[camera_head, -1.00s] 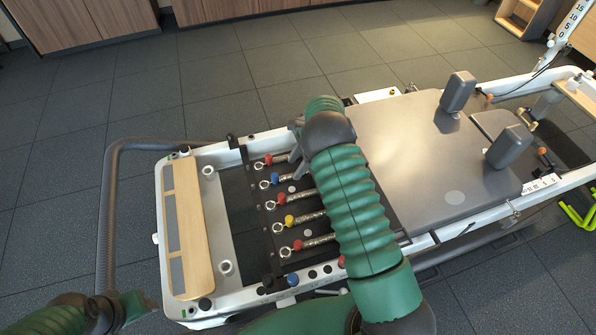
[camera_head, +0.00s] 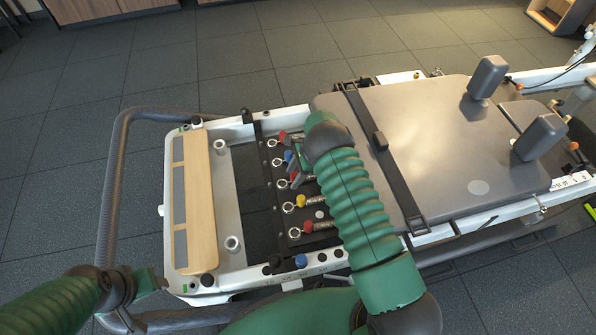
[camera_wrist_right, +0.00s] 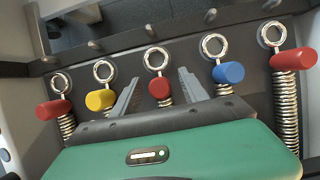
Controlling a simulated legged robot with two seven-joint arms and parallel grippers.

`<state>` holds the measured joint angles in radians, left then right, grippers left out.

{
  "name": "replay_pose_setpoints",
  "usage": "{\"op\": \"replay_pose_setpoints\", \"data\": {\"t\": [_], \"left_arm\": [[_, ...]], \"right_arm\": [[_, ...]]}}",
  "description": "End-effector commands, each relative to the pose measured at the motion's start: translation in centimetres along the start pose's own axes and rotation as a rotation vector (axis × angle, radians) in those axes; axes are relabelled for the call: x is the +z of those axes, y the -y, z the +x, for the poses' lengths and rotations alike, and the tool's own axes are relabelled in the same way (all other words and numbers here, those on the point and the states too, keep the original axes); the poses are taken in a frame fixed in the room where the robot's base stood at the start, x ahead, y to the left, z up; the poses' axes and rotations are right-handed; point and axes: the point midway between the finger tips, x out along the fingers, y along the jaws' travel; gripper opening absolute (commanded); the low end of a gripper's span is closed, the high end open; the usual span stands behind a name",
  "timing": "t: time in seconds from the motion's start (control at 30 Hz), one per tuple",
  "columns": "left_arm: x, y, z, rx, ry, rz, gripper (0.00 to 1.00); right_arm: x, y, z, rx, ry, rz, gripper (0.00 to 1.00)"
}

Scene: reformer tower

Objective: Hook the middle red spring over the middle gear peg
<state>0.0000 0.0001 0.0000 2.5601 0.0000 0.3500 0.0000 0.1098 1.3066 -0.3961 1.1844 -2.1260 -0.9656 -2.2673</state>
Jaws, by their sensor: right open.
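The middle spring's red handle (camera_wrist_right: 159,88) and its metal ring (camera_wrist_right: 156,58) show in the right wrist view; in the head view the handle (camera_head: 294,177) is partly behind my right gripper. My right gripper (camera_wrist_right: 158,76) is open, with one finger on each side of the middle red handle; I cannot tell if they touch it. The middle gear peg (camera_wrist_right: 150,30) is on the dark bar (camera_head: 264,185), beyond the ring, and the ring is apart from it. My left gripper (camera_head: 148,282) is at the lower left in the head view, away from the springs; its jaws are unclear.
A blue handle (camera_wrist_right: 228,73) and a yellow handle (camera_wrist_right: 100,100) flank the middle spring, with red handles at both ends. The grey carriage (camera_head: 440,130) with a black strap is at the right. A wooden platform (camera_head: 202,215) lies at the left.

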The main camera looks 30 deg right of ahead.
Motion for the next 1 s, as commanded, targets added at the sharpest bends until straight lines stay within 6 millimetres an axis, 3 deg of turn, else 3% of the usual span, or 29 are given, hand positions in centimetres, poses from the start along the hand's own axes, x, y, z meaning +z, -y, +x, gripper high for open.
{"op": "replay_pose_setpoints", "data": {"t": [0.23, 0.63, 0.83, 0.87, 1.0], "left_arm": [[-0.01, 0.0, -0.02, 0.0, 0.0, 0.0, 0.55], [-0.01, 0.0, -0.01, 0.0, 0.0, 0.0, 0.55], [-0.01, 0.0, -0.01, 0.0, 0.0, 0.0, 0.55], [-0.01, 0.0, -0.02, 0.0, 0.0, 0.0, 0.55], [-0.01, 0.0, -0.02, 0.0, 0.0, 0.0, 0.55]], "right_arm": [[0.04, 0.01, 0.06, 0.0, 0.0, 0.0, 0.5], [0.03, 0.01, 0.04, 0.0, 0.0, 0.0, 0.0], [0.03, 0.01, 0.04, 0.0, 0.0, 0.0, 0.0], [0.05, 0.04, 0.0, -0.001, 0.001, 0.0, 0.22], [0.05, 0.04, 0.0, -0.001, 0.001, 0.0, 0.04]]}}
